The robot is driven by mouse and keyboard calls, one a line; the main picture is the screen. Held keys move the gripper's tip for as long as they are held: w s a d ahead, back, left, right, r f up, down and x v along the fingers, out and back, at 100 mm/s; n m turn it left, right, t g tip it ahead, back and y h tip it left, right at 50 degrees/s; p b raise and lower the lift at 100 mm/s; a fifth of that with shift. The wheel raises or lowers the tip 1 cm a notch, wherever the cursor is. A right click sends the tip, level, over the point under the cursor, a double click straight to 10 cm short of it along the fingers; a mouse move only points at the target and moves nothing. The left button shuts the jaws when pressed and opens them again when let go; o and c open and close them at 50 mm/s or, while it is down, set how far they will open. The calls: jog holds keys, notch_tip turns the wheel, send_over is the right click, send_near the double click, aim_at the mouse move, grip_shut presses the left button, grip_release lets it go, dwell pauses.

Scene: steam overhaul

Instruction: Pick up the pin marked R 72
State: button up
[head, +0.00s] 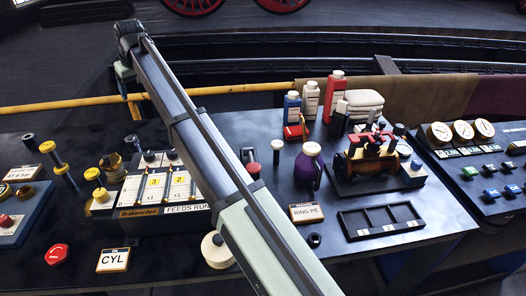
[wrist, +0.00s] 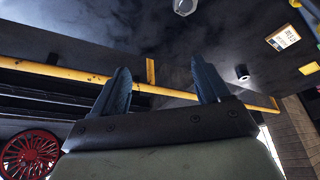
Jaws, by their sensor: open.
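No marking reading R 72 is legible in either view, so I cannot tell which pin is meant.
My arm crosses the middle of the head view and hides part of the bench. A yellow rail (head: 60,104) runs behind the bench. Bottles (head: 335,97), a brass model engine (head: 372,158) and an empty compartment tray (head: 383,234) stand right. A CYL sign (head: 113,260) stands front left.

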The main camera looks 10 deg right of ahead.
jog(key=w+d+f+m, duration=0.1)
jog(key=w+d+m, duration=0.1)
jog(key=d, duration=1.8)
jog(key=m+h, duration=0.3)
jog(key=m, duration=0.2)
send_over(277, 145)
jog(key=s, duration=0.4)
notch_tip(277, 145, down, 9)
jog(key=shift+t, duration=0.4)
jog(key=x, duration=0.7)
jog(key=shift+w, duration=0.3)
jog(key=shift+x, duration=2.7)
jog(key=shift+w, duration=0.2)
jog(key=shift+c, duration=0.3)
jog(key=shift+r, duration=0.1)
grip_shut()
